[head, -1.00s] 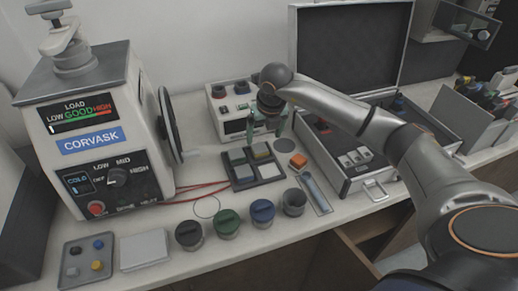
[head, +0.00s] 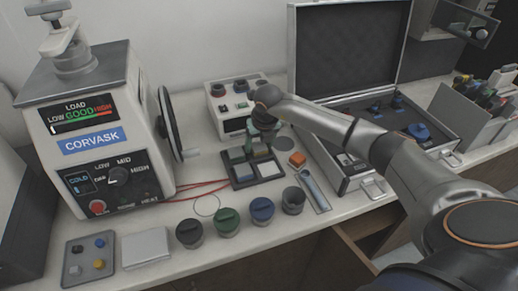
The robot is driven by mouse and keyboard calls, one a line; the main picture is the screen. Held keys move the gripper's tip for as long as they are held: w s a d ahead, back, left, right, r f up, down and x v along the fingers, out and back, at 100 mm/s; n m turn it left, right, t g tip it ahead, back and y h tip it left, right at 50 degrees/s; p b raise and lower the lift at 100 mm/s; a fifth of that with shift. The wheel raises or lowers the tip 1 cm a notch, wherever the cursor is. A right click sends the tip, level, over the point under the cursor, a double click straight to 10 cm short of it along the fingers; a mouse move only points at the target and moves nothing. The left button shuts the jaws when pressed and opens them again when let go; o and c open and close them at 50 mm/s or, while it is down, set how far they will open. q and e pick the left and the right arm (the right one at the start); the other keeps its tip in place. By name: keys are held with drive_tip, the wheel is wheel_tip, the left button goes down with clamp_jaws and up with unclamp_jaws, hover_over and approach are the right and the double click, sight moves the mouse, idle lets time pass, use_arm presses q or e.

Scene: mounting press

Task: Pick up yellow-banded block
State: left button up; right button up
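A dark four-compartment tray (head: 235,184) stands mid-bench with a small block in each compartment. The near-right block (head: 268,170) is pale. The near-left block (head: 243,170) is grey. The far-left block (head: 237,154) is greyish. The far-right block sits under my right gripper and is mostly hidden. No yellow band can be clearly made out on any block. My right gripper (head: 261,147) points down with its fingertips low at the far-right compartment. Whether its fingers are apart or closed on that block cannot be told. My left gripper is not in view.
A white CORVASK press (head: 95,130) stands left. A control box (head: 228,108) is behind the tray. An orange block (head: 297,159) lies right of it, beside an open case (head: 345,50). Black, green (head: 227,222), blue (head: 262,210) and dark cups line the front.

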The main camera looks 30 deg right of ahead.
clamp_jaws()
idle(0.3)
drive_tip(key=shift+r, duration=0.15)
